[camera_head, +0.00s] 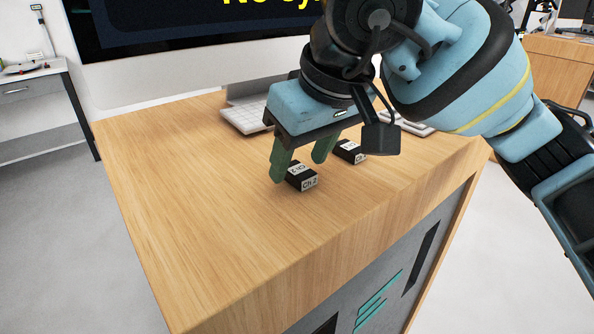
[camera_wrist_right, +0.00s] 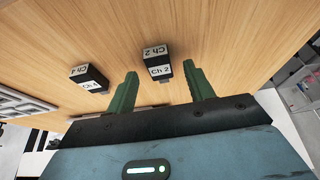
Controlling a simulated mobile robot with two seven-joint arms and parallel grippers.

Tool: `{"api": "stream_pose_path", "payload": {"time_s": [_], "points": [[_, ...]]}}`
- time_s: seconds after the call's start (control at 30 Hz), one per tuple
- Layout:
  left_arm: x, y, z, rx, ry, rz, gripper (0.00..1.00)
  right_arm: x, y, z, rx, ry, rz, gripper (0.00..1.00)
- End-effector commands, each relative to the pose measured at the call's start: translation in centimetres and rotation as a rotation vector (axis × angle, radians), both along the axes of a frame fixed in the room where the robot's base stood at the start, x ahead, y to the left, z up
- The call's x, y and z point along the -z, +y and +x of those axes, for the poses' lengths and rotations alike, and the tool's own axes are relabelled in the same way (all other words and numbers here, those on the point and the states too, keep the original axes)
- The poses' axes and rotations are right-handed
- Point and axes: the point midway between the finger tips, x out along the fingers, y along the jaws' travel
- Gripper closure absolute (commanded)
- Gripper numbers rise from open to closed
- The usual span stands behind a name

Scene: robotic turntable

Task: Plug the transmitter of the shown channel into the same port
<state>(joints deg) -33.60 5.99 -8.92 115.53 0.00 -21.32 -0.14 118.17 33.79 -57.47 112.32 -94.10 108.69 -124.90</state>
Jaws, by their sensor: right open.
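My right gripper (camera_head: 298,167) is open and points down, low over the wooden desk. A small black transmitter with white "Ch 2" labels (camera_head: 303,178) lies on the desk at its fingertips. In the right wrist view this Ch 2 transmitter (camera_wrist_right: 158,65) appears between the two green fingers, with gaps on both sides. A second black transmitter (camera_head: 350,151) lies behind and to the right. Its label reads "Ch 4" in the right wrist view (camera_wrist_right: 90,78). The screen (camera_head: 200,38) shows cut-off yellow text beginning "No sy". No port shows. My left gripper is not in view.
A white keyboard (camera_head: 245,118) lies behind the right gripper, in front of the screen. The wooden desktop (camera_head: 185,190) is clear to the left and front. A grey side table (camera_head: 40,90) stands at the far left.

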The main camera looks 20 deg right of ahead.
Motion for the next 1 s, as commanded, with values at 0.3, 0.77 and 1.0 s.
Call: {"api": "stream_pose_path", "payload": {"time_s": [0.3,0.77,1.0], "points": [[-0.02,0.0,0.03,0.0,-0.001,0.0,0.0,0.89,0.15,0.35,-0.001,-0.002,0.0,0.47],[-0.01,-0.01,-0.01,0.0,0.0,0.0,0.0,0.86,0.14,0.34,-0.001,-0.001,0.0,0.95],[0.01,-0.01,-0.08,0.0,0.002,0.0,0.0,0.73,0.16,0.35,-0.001,-0.002,0.0,0.96]]}}
